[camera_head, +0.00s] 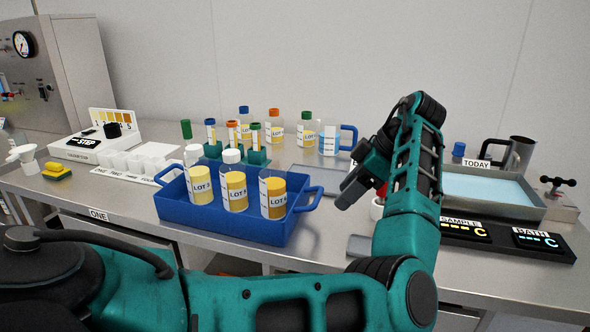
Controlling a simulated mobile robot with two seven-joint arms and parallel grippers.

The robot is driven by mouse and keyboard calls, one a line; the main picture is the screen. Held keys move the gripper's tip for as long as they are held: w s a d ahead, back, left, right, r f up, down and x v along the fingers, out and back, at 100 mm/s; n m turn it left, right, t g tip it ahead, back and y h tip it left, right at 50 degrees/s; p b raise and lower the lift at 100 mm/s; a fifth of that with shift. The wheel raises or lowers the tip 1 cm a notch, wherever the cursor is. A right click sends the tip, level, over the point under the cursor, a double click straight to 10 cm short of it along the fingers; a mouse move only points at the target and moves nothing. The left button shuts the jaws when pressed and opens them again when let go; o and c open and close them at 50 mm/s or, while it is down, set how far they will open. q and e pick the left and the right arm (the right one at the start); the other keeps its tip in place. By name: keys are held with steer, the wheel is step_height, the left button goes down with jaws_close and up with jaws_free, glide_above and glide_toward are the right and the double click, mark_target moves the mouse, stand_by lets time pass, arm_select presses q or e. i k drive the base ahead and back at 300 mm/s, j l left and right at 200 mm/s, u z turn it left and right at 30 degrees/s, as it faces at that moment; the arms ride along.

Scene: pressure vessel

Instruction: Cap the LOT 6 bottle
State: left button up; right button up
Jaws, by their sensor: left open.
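A blue tray (180,212) on the bench holds three upright bottles of yellow liquid. The right one (273,201) has a label that seems to read LOT 6, and its top shows no cap. The left bottle (199,187) and the middle bottle (235,194) have white caps. My left gripper (350,192) is open, pointing down and left over the bench, to the right of the tray and apart from the bottles. A small white item with red above it (377,210) is partly hidden behind the gripper and arm. My right gripper is not in view.
Behind the tray stand a green rack of tubes (258,156) and several colour-capped bottles (305,132). A water bath (490,187) and display panel (505,237) are at right. White cups (150,155) stand left.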

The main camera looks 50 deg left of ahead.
mark_target(273, 178)
steer(key=i+j, duration=0.2)
steer(key=j, duration=0.15)
steer(key=i+j, duration=0.15)
steer(key=j, duration=0.15)
steer(key=i+j, duration=0.2)
steer(key=j, duration=0.15)
